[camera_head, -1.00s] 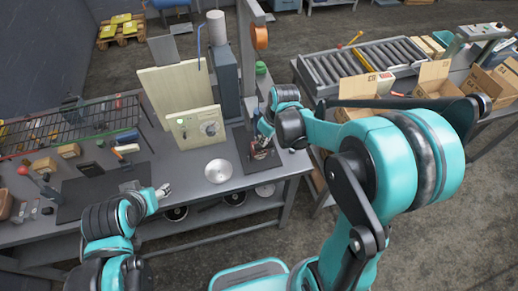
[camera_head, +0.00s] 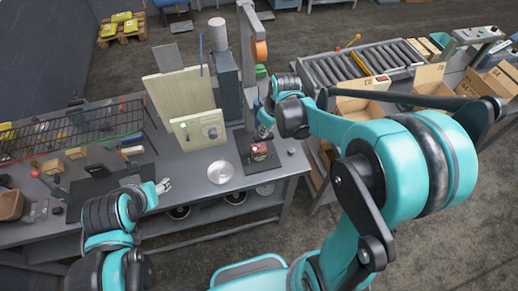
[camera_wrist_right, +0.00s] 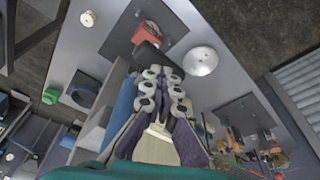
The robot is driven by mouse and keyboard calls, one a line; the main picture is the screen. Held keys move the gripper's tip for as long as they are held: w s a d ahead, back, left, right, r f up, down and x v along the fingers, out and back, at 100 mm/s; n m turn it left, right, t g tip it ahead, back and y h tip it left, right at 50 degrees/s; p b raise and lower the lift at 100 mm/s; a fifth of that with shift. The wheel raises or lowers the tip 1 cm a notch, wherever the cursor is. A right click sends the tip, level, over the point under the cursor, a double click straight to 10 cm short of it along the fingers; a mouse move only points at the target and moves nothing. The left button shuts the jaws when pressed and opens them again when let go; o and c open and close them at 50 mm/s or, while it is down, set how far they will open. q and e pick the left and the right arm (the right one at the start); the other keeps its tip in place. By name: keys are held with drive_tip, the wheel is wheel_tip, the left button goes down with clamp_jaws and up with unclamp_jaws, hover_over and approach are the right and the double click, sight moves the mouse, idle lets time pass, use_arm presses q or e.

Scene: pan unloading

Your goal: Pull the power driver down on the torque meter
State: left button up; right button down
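The torque meter is a small red-topped block (camera_head: 258,151) on a dark plate (camera_head: 260,158) at the right end of the bench. In the right wrist view its red block (camera_wrist_right: 147,33) shows just beyond my fingers. My right gripper (camera_head: 264,130) hangs above the meter, apart from it; in the wrist view its fingers (camera_wrist_right: 160,72) point toward the meter. A dark block (camera_wrist_right: 147,57) shows at the fingertips; I cannot tell whether it is the power driver or is gripped. My left gripper (camera_head: 164,186) is near the bench's front edge, away from the meter.
A metal disc (camera_head: 220,172) lies left of the meter. A cream panel with a dial (camera_head: 199,130) and a tall column with an orange reel (camera_head: 259,51) stand behind. Open cartons (camera_head: 432,78) and a roller conveyor (camera_head: 345,66) are to the right.

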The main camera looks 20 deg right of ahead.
drive_tip(key=w+a+r+p+v, duration=0.1)
drive_tip(key=w+p+v, duration=0.2)
drive_tip(key=p+v, duration=0.7)
drive_tip(key=shift+a+p+v, duration=0.25)
drive_tip(key=shift+p+v, duration=0.15)
drive_tip(key=shift+v, duration=1.85)
drive_tip(key=shift+a, duration=0.15)
drive_tip(key=s+f+m+t+b, duration=0.1)
drive_tip(key=s+f+m+b, duration=0.1)
drive_tip(key=s+f+b, duration=0.3)
drive_tip(key=s+f+m+t+h+b, duration=0.1)
drive_tip(key=s+f+b, duration=0.4)
drive_tip(key=f+b, duration=0.8)
drive_tip(key=s+f+m+t+b, duration=0.2)
drive_tip(key=s+f+b, duration=0.3)
drive_tip(key=f+b, duration=0.4)
drive_tip(key=m+b, duration=0.1)
drive_tip(key=b, duration=0.4)
drive_tip(key=shift+d+f+t, duration=0.3)
drive_tip(key=shift+t, duration=0.1)
